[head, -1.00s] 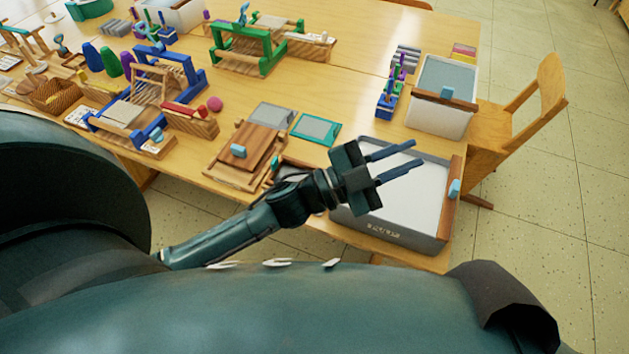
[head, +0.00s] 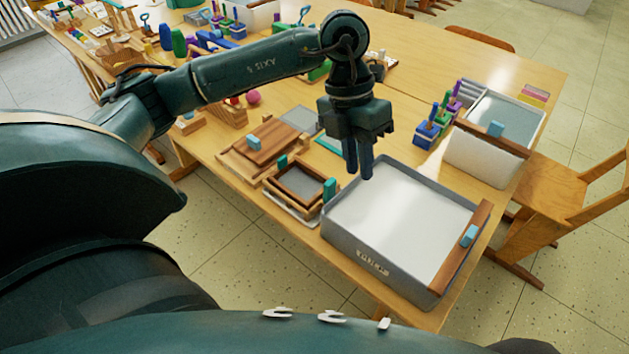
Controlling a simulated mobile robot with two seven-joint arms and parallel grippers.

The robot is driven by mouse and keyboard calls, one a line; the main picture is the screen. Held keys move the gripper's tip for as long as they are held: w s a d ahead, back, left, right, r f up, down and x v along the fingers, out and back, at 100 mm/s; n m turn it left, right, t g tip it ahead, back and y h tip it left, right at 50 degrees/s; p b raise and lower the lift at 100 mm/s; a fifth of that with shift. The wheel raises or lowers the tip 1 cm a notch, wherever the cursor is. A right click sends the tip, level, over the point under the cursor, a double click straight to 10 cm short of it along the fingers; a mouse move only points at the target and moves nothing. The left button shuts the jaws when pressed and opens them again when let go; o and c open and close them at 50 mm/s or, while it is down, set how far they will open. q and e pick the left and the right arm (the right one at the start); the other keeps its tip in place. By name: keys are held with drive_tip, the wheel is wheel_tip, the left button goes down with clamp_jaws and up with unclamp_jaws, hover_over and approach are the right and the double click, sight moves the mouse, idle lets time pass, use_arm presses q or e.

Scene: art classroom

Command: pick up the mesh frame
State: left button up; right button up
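A small wooden frame with grey mesh inside and teal blocks at its edges, which looks like the mesh frame (head: 306,182), lies near the table's front edge, left of a large grey tub. My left gripper (head: 359,172) points down, with its fingertips above the tub's back left corner, to the right of the wooden frame and apart from it. Its two fingers show a narrow gap with nothing between them. A flat teal-edged mesh panel (head: 329,144) lies behind the frame, partly hidden by my gripper. My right gripper is not in view.
The grey tub (head: 366,262) with pale contents has a wooden bar and a blue block on its right rim. A wooden board (head: 265,142) and a grey panel (head: 299,119) lie left of my gripper. A white tub (head: 480,158) stands at the right, beside a chair (head: 560,193).

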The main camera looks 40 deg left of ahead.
sight(330, 181)
use_arm(q)
drive_tip(key=w+a+r+n+t+y, duration=0.1)
drive_tip(key=w+a+r+y, duration=0.15)
drive_tip(key=a, duration=0.45)
drive_tip(key=shift+y, duration=0.35)
drive_tip(key=f, duration=1.3)
drive_tip(key=shift+s+d+f, duration=0.3)
drive_tip(key=shift+d+f, duration=0.05)
drive_tip(key=shift+c, duration=0.4)
clamp_jaws()
